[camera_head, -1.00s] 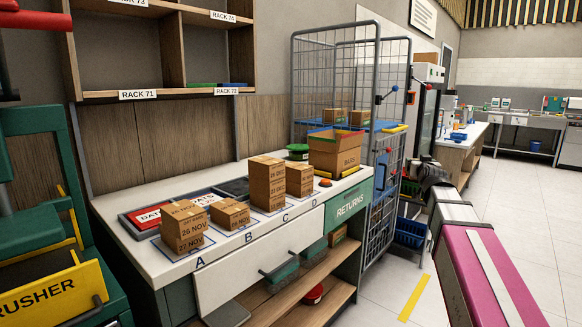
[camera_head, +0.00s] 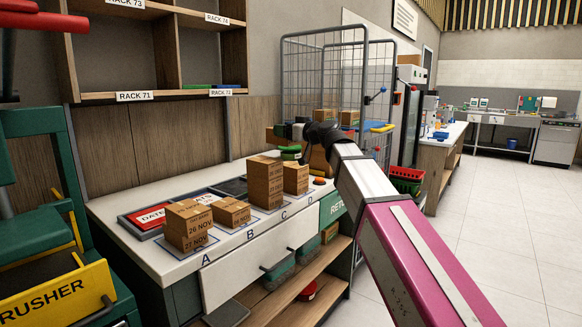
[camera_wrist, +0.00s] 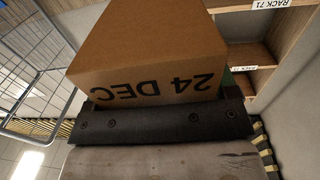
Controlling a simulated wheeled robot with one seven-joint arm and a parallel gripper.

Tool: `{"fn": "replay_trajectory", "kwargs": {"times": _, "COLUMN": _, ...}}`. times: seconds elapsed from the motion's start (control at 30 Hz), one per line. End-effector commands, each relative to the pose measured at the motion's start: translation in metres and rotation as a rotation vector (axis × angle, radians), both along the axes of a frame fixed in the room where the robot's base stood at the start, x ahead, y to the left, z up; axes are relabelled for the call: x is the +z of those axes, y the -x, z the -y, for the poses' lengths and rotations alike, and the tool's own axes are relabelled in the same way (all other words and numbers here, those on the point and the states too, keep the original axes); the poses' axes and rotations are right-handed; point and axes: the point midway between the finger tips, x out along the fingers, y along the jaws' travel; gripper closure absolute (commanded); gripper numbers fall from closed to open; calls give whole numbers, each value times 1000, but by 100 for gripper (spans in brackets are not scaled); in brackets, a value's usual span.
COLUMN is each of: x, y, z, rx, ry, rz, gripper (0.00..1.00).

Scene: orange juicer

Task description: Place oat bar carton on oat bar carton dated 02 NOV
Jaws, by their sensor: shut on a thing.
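My gripper (camera_head: 290,132) is over the far end of the counter, near the green round item and the open cardboard box. It is shut on a brown carton marked 24 DEC (camera_wrist: 150,50), which appears upside down in the wrist view. On the counter, cartons stand on marked spots: a stack with 26 NOV and 27 NOV (camera_head: 190,226) at A, a low carton (camera_head: 231,212) at B, a tall stack (camera_head: 265,182) at C and a shorter stack (camera_head: 296,178) at D. I cannot make out 02 NOV.
The open cardboard box (camera_head: 320,163) is partly hidden behind my arm. A wire cage trolley (camera_head: 310,80) stands behind the counter's far end. Rack shelves (camera_head: 120,60) hang above the counter.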

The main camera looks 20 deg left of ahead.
Motion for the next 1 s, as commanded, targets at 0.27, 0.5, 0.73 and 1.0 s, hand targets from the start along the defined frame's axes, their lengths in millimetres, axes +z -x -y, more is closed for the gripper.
{"fn": "replay_trajectory", "kwargs": {"times": 0.27, "x": 7, "y": 8, "z": -17, "rx": 62, "ry": 0, "rz": -2, "gripper": 49}}
{"fn": "replay_trajectory", "kwargs": {"times": 0.5, "x": -20, "y": -37, "z": -7, "rx": 60, "ry": 0, "rz": -4, "gripper": 49}}
{"fn": "replay_trajectory", "kwargs": {"times": 0.73, "x": -46, "y": -80, "z": 2, "rx": 59, "ry": 0, "rz": -3, "gripper": 49}}
{"fn": "replay_trajectory", "kwargs": {"times": 1.0, "x": -60, "y": -99, "z": 7, "rx": 61, "ry": 0, "rz": -2, "gripper": 49}}
